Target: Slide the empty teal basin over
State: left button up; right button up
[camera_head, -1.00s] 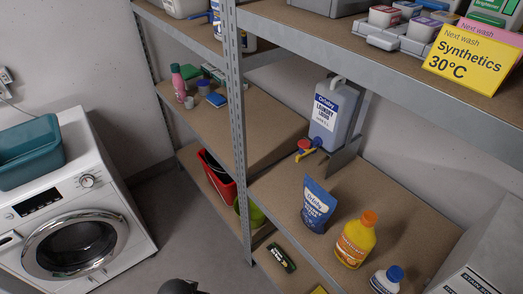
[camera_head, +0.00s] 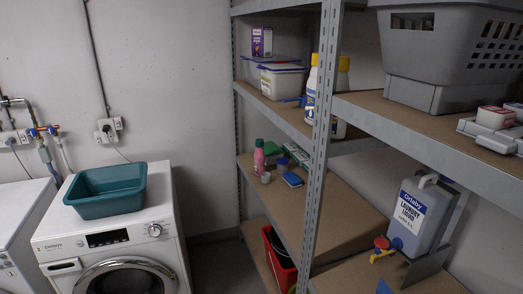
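The teal basin (camera_head: 108,192) stands upright on top of the white washing machine (camera_head: 160,215) at the left of the head view. Neither of my grippers shows in the head view now.
Another white machine (camera_head: 22,222) stands to the left. Pipes and valves (camera_head: 45,132) and a socket (camera_head: 110,126) are on the wall behind. Metal shelving (camera_head: 318,150) with bottles, a grey basket (camera_head: 450,55) and a laundry liquid jug (camera_head: 420,215) fills the right. Floor shows between machine and shelving.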

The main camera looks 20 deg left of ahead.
aim_at(102, 192)
jog(key=u, duration=1.7)
